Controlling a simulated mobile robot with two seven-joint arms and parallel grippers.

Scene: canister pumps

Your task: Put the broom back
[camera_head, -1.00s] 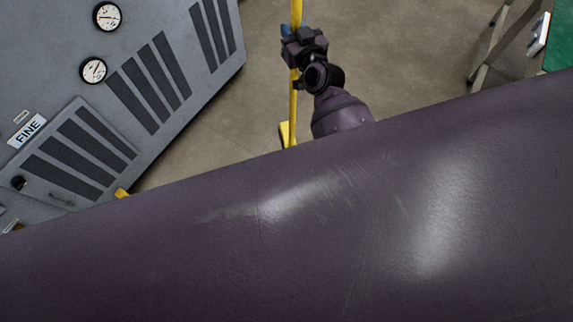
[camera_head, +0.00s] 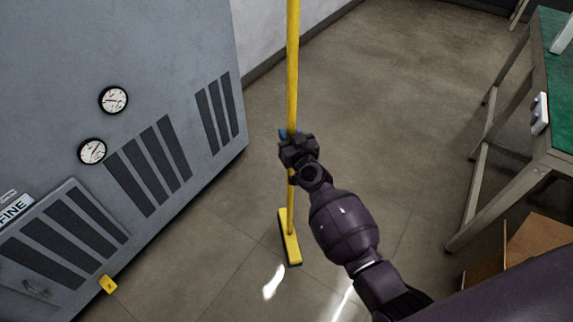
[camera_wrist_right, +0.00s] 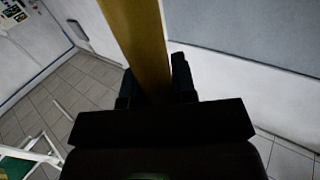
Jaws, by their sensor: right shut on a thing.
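The broom (camera_head: 292,75) has a long yellow handle and a yellow head with dark bristles (camera_head: 289,238). It stands about upright, head down, at or just above the floor; I cannot tell if it touches. My right gripper (camera_head: 291,137) is shut on the handle, some way above the head. In the right wrist view the handle (camera_wrist_right: 139,40) rises between the dark fingers (camera_wrist_right: 155,88). My left gripper is not in view.
A grey cabinet (camera_head: 60,70) with gauges and vents stands at the left, with a small yellow tag (camera_head: 108,285) near its base. A green-topped table (camera_head: 553,90) stands at the right, with a brown box (camera_head: 535,245) by it. The floor (camera_head: 385,75) between them is clear.

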